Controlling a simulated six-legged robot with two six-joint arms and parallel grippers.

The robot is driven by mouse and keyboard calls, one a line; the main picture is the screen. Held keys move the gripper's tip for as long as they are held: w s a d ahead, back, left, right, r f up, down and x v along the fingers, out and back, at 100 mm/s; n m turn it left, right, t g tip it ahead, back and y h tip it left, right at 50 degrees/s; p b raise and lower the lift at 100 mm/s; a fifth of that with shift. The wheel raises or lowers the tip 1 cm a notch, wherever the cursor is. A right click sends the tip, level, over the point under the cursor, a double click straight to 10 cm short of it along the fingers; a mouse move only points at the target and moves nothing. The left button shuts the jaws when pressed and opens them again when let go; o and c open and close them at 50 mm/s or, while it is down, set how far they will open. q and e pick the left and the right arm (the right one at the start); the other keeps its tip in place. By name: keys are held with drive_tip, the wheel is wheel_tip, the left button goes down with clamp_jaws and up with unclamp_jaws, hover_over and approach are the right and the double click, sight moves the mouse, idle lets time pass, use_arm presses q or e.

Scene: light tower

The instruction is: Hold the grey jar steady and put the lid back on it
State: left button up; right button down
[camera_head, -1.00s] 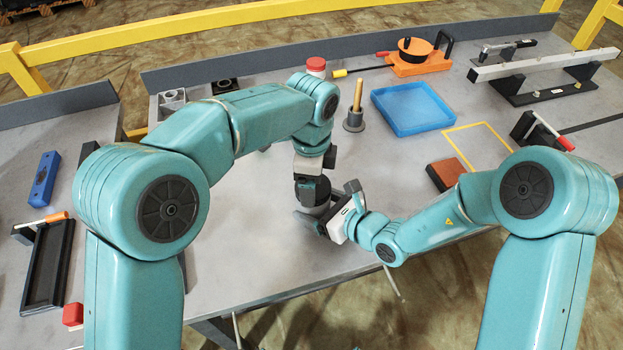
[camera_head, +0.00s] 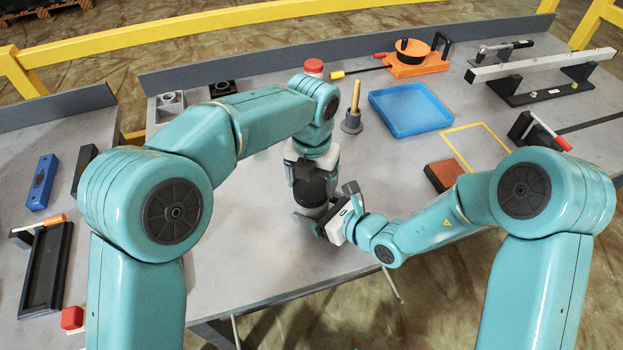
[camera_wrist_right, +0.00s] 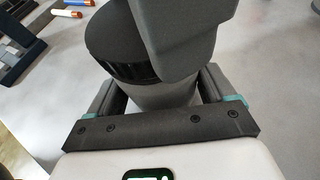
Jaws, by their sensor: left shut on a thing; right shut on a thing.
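The grey jar (camera_wrist_right: 165,97) stands between the fingers of my right gripper (camera_wrist_right: 165,100), which is shut on it low on its side. The black lid (camera_wrist_right: 118,35), ribbed at its lower edge, is over the jar's mouth in the right wrist view. My left gripper (camera_head: 311,188) is above the jar in the head view, shut on the lid. One grey finger of it covers part of the lid in the right wrist view. I cannot tell whether the lid is fully seated. My right gripper (camera_head: 318,222) comes in from the right, below the left one.
A wooden peg on a grey base (camera_head: 353,120) and a blue tray (camera_head: 411,109) stand behind the grippers. A brown block (camera_head: 444,175) lies to the right. A red-topped jar (camera_head: 314,67) is at the back. The table's front edge is close below the grippers.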

use_arm(q)
drive_tip(key=shift+r, duration=0.1)
drive_tip(key=o, duration=0.9)
drive_tip(key=shift+r, duration=2.2)
